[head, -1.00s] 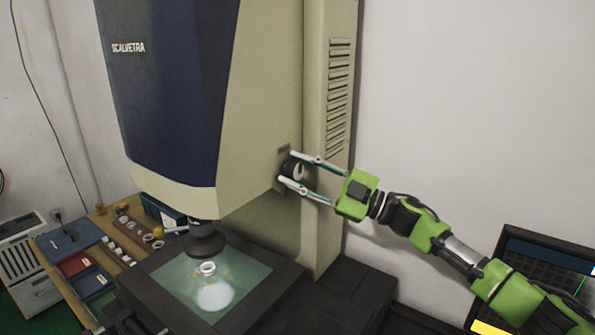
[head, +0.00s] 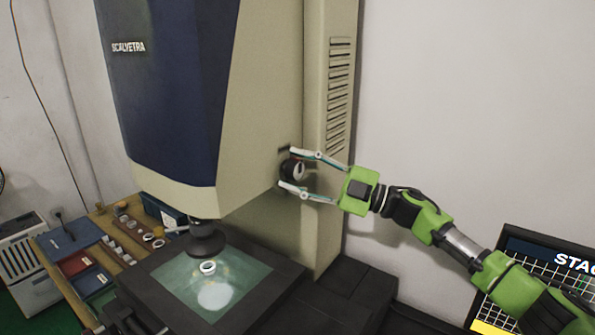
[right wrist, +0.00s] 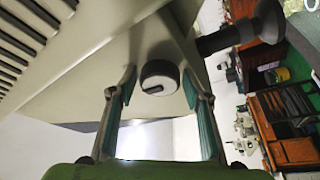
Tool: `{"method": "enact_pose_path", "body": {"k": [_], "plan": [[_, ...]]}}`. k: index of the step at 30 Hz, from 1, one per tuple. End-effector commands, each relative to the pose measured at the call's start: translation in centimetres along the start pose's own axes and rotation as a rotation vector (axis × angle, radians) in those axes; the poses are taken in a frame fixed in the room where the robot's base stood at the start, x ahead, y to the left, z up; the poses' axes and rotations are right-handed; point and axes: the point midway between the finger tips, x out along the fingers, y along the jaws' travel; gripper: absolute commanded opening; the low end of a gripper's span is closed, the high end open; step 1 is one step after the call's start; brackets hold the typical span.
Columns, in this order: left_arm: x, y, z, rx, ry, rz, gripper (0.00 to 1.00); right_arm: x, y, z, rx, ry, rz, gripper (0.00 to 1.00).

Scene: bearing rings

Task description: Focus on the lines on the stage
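The measuring machine carries a dark round knob with a pale face (head: 297,171) on its side. My right gripper (head: 291,169) has its two fingers spread around this knob. In the right wrist view the knob (right wrist: 158,77) sits between the open fingertips (right wrist: 159,84), with gaps at both sides. The lit glass stage (head: 172,283) lies below the dark lens (head: 206,240). A small pale ring (head: 208,267) stands on it, beside a bright light spot. The monitor (head: 545,252) at right shows white grid lines and part of the word "STAGE", partly hidden by my arm. My left gripper is not in view.
A wooden bench at left holds several small rings, a blue box (head: 68,240) and a red tray (head: 76,264). The machine's vented column (head: 338,100) rises behind the knob. The wall area to the right is clear.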

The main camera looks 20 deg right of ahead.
Motion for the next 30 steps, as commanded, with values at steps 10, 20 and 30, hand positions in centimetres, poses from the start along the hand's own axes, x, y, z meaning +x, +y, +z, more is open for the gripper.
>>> {"method": "enact_pose_path", "body": {"k": [10, 20, 30], "plan": [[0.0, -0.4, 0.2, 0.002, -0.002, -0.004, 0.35, -0.1, 0.0, 0.0, 0.001, 0.0, 0.0, 0.51], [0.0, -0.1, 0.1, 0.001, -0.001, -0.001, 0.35, -5.0, -0.1, 0.2, 0.001, -0.006, -0.002, 0.51], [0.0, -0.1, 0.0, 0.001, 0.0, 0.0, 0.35, -11.0, -0.1, 0.1, 0.003, -0.003, 0.0, 0.51]]}}
